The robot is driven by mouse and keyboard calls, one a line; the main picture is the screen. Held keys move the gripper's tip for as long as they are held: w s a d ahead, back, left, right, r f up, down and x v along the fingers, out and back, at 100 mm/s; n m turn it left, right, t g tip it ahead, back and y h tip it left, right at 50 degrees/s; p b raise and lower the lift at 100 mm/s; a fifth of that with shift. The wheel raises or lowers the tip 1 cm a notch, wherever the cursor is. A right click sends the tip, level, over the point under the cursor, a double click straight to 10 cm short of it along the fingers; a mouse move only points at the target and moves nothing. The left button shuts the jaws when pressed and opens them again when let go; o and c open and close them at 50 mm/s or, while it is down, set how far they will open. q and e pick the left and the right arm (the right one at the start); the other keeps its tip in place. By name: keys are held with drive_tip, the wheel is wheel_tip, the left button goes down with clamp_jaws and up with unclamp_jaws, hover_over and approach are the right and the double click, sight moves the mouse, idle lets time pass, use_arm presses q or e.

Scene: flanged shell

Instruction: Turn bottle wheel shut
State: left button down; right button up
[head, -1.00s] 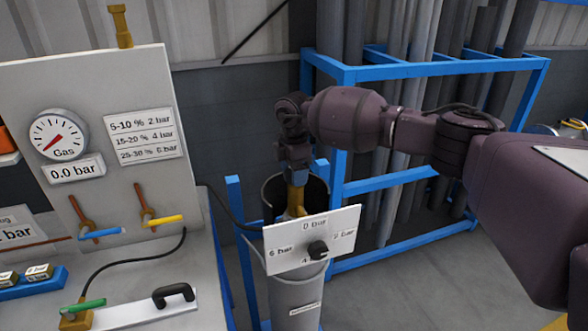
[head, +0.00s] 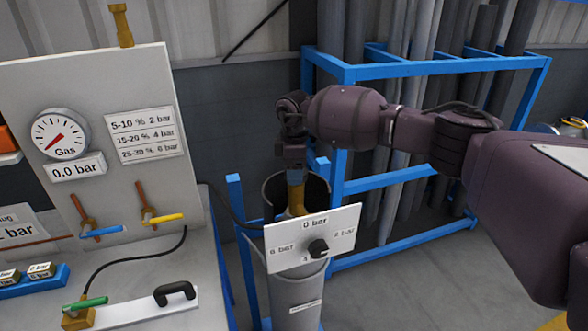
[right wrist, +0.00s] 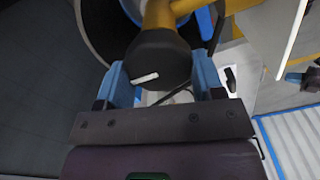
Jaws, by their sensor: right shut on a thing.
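The gas bottle (head: 297,297) is a grey cylinder standing inside the blue frame. Its brass valve (head: 296,195) rises behind a white dial plate and also shows in the right wrist view (right wrist: 158,14). The bottle wheel (right wrist: 160,55) is a dark knob with a white mark, seen in the right wrist view on the valve. My right gripper (right wrist: 160,72) has its blue fingers on both sides of the wheel and is shut on it. In the head view my right gripper (head: 293,160) points down above the valve; the wheel is hidden there. My left gripper is not in view.
The white dial plate (head: 285,250) with a black knob is close in front of the valve. The gas panel (head: 90,100) at left has a gauge, with 0.0 bar shown below it. A blue rack (head: 440,70) with grey pipes stands behind my right arm.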

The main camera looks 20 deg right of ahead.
drive_tip(key=shift+w+d+r, duration=0.1)
drive_tip(key=o, duration=0.9)
wheel_tip(320, 180, up, 11)
drive_tip(key=shift+f+b, duration=0.15)
drive_tip(key=shift+b, duration=0.65)
